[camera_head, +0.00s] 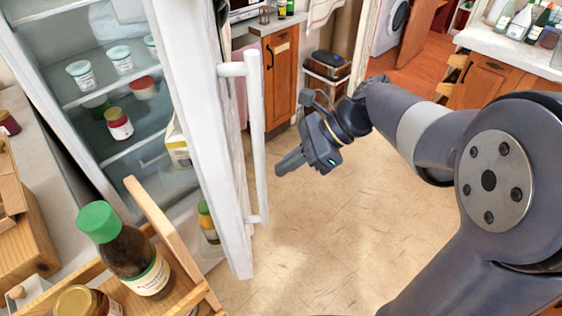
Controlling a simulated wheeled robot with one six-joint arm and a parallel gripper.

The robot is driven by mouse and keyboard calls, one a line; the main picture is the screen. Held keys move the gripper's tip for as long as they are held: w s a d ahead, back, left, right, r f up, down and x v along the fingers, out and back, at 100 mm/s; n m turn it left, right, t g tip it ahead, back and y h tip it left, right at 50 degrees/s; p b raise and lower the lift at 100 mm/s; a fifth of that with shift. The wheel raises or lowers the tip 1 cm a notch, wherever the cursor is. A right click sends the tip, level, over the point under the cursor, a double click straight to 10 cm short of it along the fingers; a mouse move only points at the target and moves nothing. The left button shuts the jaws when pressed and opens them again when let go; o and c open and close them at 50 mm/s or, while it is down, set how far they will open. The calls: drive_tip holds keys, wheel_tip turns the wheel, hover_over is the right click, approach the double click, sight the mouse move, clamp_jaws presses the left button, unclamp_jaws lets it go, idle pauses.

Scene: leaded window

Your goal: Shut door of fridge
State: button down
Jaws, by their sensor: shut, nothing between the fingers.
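The fridge (68,54) is at the left with its inside showing. Its white door (196,110) stands open, seen nearly edge-on, with a long white upright handle (257,135) on its right face. My gripper (281,169) is to the right of the handle, over the floor, with its fingers pointing left toward the door. The fingers are shut and empty. A gap shows between the fingertips and the handle in the picture; I cannot tell the depth between them.
Jars (118,124) stand on the fridge shelves. A wooden caddy (153,210) with a green-capped bottle (137,262) is at the lower left, close to the door. Tiled floor (310,235) is clear around my gripper. A bin (327,72) and wooden cabinets (281,73) stand behind.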

drive_tip(key=shift+s+a, duration=0.15)
drive_tip(key=shift+a, duration=0.5)
drive_tip(key=shift+a, duration=0.1)
